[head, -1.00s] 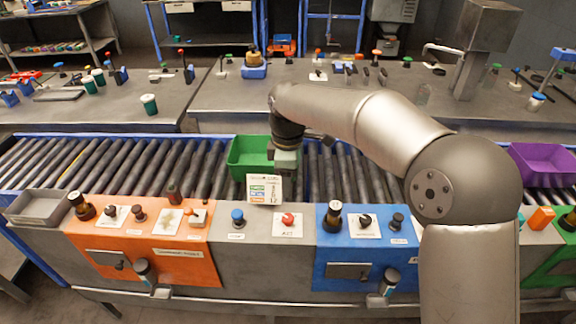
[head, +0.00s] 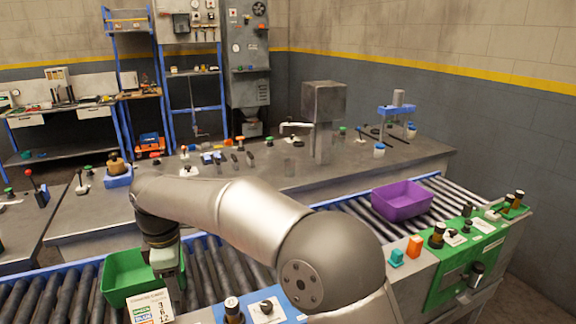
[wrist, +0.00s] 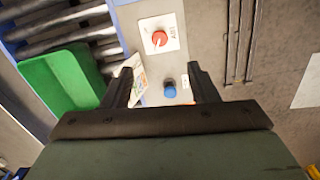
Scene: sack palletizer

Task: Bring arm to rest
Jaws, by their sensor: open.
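My gripper (wrist: 163,88) is open and empty in the wrist view. Its two dark fingers stand apart above the console front, with a blue knob (wrist: 169,90) and a red button (wrist: 159,39) seen beyond them. A small printed card (wrist: 138,78) shows partly behind the left finger. In the head view my arm reaches left and bends down at the wrist, beside the green bin (head: 124,279); the fingertips are hard to make out there. The green bin also shows at the left in the wrist view (wrist: 62,80).
A purple bin (head: 402,201) sits on the roller conveyor (head: 350,217) at the right. A grey workbench (head: 270,172) with tools and a tap stands behind.

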